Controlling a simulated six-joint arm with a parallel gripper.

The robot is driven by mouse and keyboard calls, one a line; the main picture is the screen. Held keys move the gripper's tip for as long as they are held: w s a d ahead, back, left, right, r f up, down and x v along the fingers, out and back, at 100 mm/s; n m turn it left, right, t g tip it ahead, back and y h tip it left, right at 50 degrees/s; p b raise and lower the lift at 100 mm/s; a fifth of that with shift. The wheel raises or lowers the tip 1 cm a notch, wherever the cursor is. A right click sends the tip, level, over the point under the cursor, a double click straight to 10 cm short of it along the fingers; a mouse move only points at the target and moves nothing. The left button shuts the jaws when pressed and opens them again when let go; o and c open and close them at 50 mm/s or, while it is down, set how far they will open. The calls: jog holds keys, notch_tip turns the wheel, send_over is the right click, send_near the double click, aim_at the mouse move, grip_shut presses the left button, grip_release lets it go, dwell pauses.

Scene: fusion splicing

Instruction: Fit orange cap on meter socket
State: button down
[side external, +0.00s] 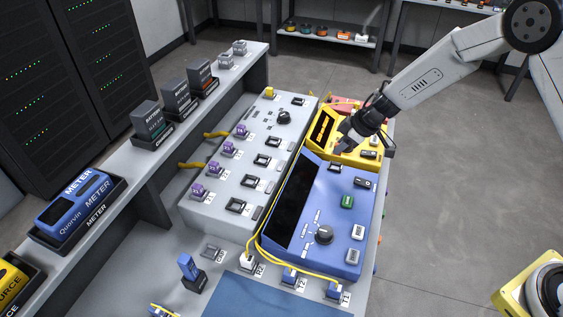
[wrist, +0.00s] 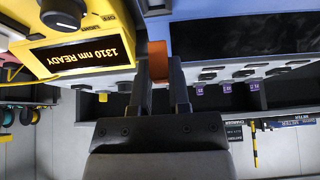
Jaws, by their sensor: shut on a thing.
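My gripper (wrist: 160,72) is shut on the orange cap (wrist: 157,55), which sticks out past the fingertips in the wrist view. The blue meter (wrist: 230,14) lies just beyond and to the right of the cap. In the side external view my gripper (side external: 345,140) is over the seam between the yellow unit (side external: 370,153) and the large blue meter (side external: 357,205). A small dark socket (side external: 334,167) sits at the blue meter's far edge. I cannot tell whether the cap touches anything.
The yellow unit also shows in the wrist view (wrist: 85,28), its display reading "1310 nm READY". A grey panel (side external: 215,205) with purple-capped sockets stands left of the blue meter. Yellow cables (side external: 285,262) run along its near edge. A shelf (side external: 120,190) holds boxed devices at left.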

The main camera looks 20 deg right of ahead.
aim_at(331, 165)
jog(key=shift+f, duration=2)
jog(key=shift+f, duration=0.6)
dwell(0.3)
jog(key=c, duration=0.5)
grip_release()
jog(key=shift+d+r, duration=0.1)
jog(key=shift+r, duration=0.05)
jog(key=v, duration=0.7)
jog(key=shift+s+r, duration=0.15)
jog(key=shift+r, duration=0.05)
jog(key=shift+r, duration=0.1)
